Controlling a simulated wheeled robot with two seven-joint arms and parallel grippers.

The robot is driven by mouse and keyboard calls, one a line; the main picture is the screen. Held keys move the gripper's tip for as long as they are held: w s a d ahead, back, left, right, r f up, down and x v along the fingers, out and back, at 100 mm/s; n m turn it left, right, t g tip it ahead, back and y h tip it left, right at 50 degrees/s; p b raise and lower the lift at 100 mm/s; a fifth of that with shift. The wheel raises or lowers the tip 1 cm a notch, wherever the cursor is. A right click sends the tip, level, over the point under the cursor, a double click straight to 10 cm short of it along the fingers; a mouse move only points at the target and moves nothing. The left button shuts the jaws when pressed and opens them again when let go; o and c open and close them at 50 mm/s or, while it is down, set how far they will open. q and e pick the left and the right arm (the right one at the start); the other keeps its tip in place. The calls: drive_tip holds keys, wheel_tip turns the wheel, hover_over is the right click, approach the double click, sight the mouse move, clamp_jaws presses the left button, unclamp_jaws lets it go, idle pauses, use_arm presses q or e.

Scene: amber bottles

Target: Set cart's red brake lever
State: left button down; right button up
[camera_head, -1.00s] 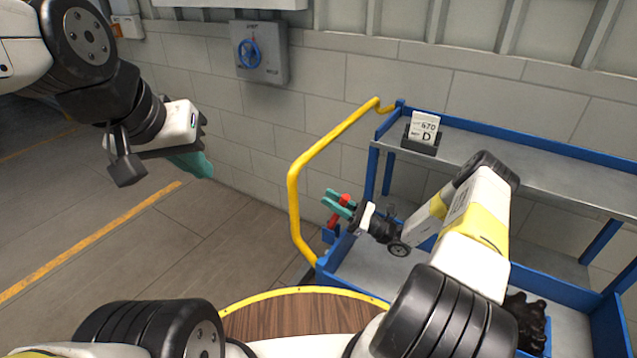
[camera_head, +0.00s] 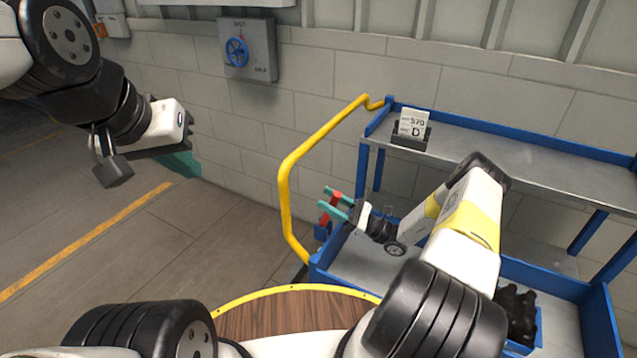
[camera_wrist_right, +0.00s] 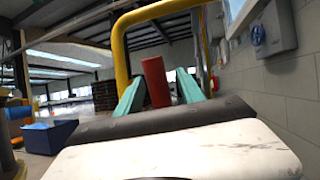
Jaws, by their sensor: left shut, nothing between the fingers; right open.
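The red brake lever (camera_head: 325,219) stands at the near left corner of the blue cart (camera_head: 368,270), close to the yellow handle. My right gripper (camera_head: 324,198) is open there, with one teal finger on each side of the lever. In the right wrist view the red lever (camera_wrist_right: 156,82) stands upright between the two fingers, with a visible gap to each; I cannot tell whether any part touches. My left gripper (camera_head: 189,169) is shut and empty, held in the air left of the cart, its fingers partly hidden behind its own body.
The yellow tubular handle (camera_head: 285,190) rises just left of the lever. A card marked D (camera_head: 413,122) stands on the top shelf. A blue bin with dark bottles (camera_head: 516,312) sits on the lower shelf. A grey wall box (camera_head: 249,50) hangs behind. The floor at left is clear.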

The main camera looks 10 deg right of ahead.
drive_tip(key=v, duration=0.6)
drive_tip(key=shift+d+f, duration=0.1)
